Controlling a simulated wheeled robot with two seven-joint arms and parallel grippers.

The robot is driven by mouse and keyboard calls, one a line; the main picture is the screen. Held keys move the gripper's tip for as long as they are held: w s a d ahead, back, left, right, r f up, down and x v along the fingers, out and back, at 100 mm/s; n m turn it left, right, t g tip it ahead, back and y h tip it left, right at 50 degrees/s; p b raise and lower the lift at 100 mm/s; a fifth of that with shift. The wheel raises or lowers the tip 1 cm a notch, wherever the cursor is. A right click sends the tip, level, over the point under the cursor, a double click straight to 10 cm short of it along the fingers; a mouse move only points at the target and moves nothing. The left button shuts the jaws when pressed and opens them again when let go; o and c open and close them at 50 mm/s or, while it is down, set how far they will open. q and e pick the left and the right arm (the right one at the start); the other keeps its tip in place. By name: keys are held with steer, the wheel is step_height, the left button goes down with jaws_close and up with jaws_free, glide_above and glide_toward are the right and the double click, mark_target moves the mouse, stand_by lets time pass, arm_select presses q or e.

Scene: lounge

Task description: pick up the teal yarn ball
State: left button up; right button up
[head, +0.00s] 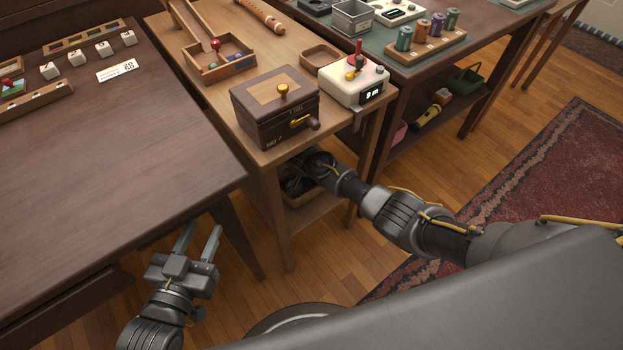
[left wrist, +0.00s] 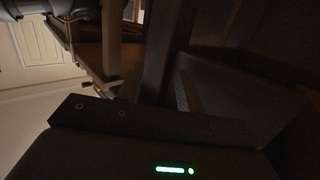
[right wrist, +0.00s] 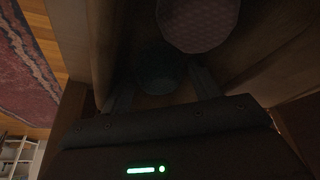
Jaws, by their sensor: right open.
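The teal yarn ball (right wrist: 160,68) shows as a dark, dim teal round shape in the right wrist view. It lies between and just beyond the fingers of my right gripper (right wrist: 162,88), which is open. Whether a finger touches it I cannot tell. In the head view my right arm reaches under the small wooden table, and its hand is in a container (head: 301,199) on the lower shelf; the ball is hidden there. My left gripper (head: 200,243) is open and empty, beside the dark table at left.
A mauve textured ball (right wrist: 198,22) lies beside the teal one. Container walls close in on both sides. Above my right arm, the small table (head: 262,165) holds a wooden box (head: 275,108) and a white device (head: 353,82). Table legs stand close to the arm.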

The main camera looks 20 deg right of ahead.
steer(key=shift+c, duration=0.2)
steer(key=c, duration=0.7)
steer(key=shift+r, duration=0.15)
